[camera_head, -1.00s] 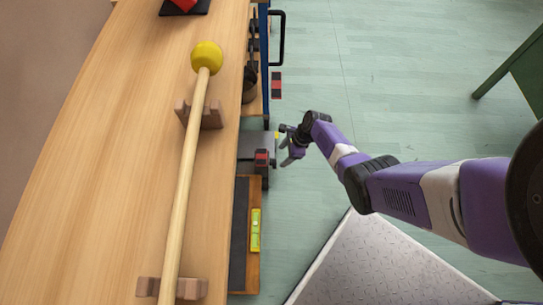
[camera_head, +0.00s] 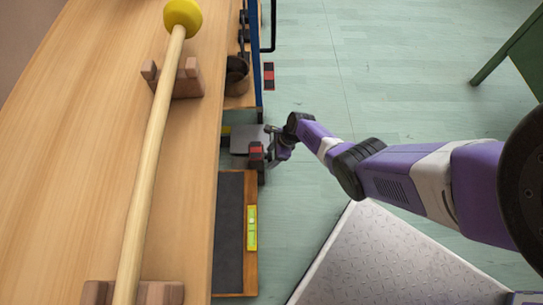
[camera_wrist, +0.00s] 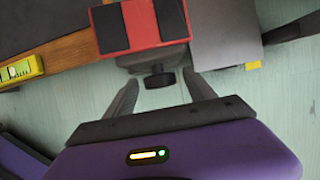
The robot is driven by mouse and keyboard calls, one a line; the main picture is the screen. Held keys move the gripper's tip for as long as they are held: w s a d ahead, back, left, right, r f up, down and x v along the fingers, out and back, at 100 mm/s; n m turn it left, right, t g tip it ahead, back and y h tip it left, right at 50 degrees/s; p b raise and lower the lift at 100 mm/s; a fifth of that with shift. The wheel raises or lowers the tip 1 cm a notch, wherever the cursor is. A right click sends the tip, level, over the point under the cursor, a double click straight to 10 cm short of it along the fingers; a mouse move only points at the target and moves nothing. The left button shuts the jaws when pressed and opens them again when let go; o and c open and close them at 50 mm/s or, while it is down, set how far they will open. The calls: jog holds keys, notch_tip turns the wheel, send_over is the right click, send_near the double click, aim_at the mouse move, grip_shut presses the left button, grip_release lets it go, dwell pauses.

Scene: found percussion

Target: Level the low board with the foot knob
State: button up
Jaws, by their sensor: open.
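The low board (camera_head: 252,272) has a dark mat on it and lies low beside the long wooden bench. A yellow-green spirit level (camera_head: 252,228) rests along its edge; the level also shows at the left of the wrist view (camera_wrist: 22,70). A red and black block (camera_wrist: 140,26) sits at the board's end, with a black foot knob (camera_wrist: 159,79) below it. My gripper (camera_wrist: 160,80) is open, and the knob appears between its fingertips in the wrist view. I cannot tell whether they touch it. In the head view my gripper (camera_head: 273,147) is beside the block, the knob hidden.
A long mallet (camera_head: 150,170) with a yellow head rests on wooden cradles on the bench (camera_head: 95,120). A grey plate (camera_head: 243,140) adjoins the block. A blue-framed rack with a black handle stands beyond. A pale textured platform (camera_head: 380,260) covers the lower right floor; the green floor is open.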

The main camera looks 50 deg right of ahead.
jog(key=c, duration=1.4)
jog(key=shift+o, duration=0.2)
jog(key=shift+a, duration=0.1)
